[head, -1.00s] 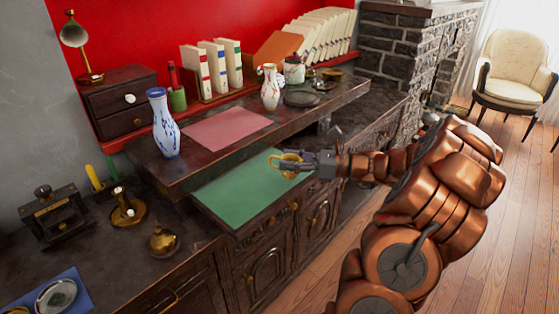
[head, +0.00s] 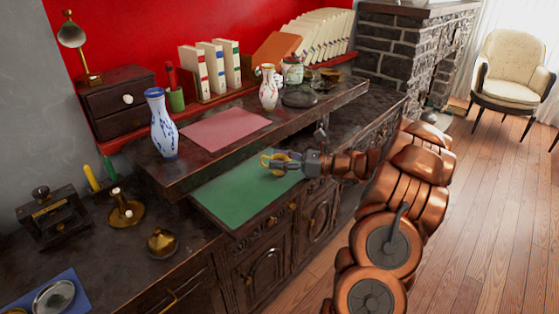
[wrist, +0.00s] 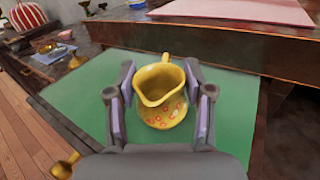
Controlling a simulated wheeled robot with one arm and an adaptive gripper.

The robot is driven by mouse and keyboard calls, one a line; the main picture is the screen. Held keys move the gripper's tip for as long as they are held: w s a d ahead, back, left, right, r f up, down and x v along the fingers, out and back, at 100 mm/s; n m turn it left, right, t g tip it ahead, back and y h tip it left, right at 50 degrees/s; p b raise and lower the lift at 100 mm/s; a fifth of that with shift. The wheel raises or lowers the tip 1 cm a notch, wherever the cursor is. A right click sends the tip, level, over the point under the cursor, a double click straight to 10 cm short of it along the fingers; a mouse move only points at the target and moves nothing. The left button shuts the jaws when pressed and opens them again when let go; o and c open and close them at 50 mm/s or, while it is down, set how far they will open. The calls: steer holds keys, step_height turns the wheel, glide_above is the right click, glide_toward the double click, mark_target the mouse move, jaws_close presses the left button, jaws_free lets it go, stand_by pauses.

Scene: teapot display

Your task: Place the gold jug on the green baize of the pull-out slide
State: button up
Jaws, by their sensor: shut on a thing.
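The gold jug (wrist: 162,96) is yellow-gold with a red flower pattern, and it sits upright between the two fingers of my gripper (wrist: 158,105) in the wrist view. My gripper is shut on it. In the head view, the jug (head: 270,160) is a small gold shape at the tips of my gripper (head: 282,162), over the far right part of the green baize (head: 240,197). The baize (wrist: 75,92) also spreads around and behind the jug in the wrist view. I cannot tell whether the jug's base touches the baize.
A raised shelf (head: 200,168) edges the back of the slide, with a pink mat (head: 225,128), a blue-white vase (head: 162,125) and a patterned jug (head: 269,88) on it. A brass pot (head: 162,243) and candlestick (head: 122,208) stand left. The baize's near left is clear.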

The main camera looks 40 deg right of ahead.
steer(key=shift+f, duration=0.1)
steer(key=o, duration=1.3)
steer(key=shift+s+d, duration=0.1)
steer(key=v, duration=1.1)
steer(key=shift+s+d, duration=0.25)
steer(key=shift+s, duration=0.05)
